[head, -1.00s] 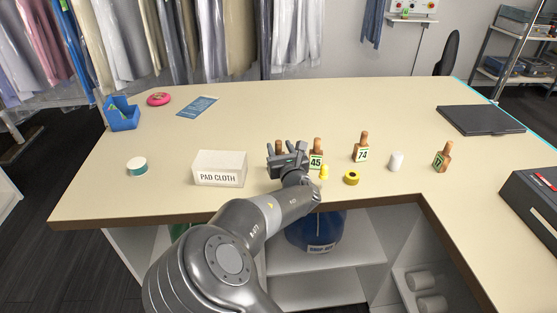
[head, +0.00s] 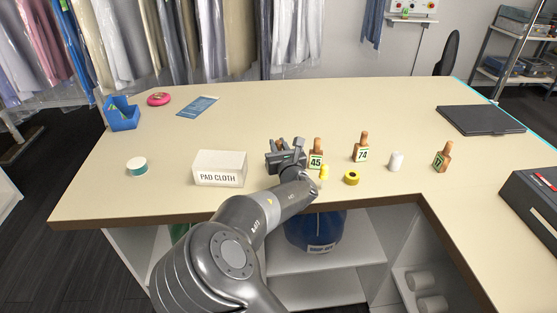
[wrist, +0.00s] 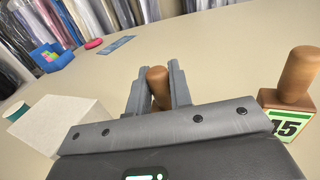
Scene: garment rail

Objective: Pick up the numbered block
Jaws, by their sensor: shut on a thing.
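Several wooden numbered blocks with knob handles stand on the counter. The block numbered 45 (head: 316,160) is just right of my gripper; it also shows at the right edge of the wrist view (wrist: 290,92). The block numbered 74 (head: 361,152) stands further right, and the block numbered 17 (head: 441,159) near the right. My gripper (head: 285,147) is shut on the handle of another wooden block (wrist: 157,86), which stands between the fingers in the wrist view. Its lower part and number are hidden behind my gripper.
A white PAD CLOTH box (head: 219,168) stands left of my gripper. A small yellow object (head: 324,172), a yellow tape roll (head: 351,177) and a white cylinder (head: 396,160) are to the right. The counter's back half (head: 300,105) is mostly clear.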

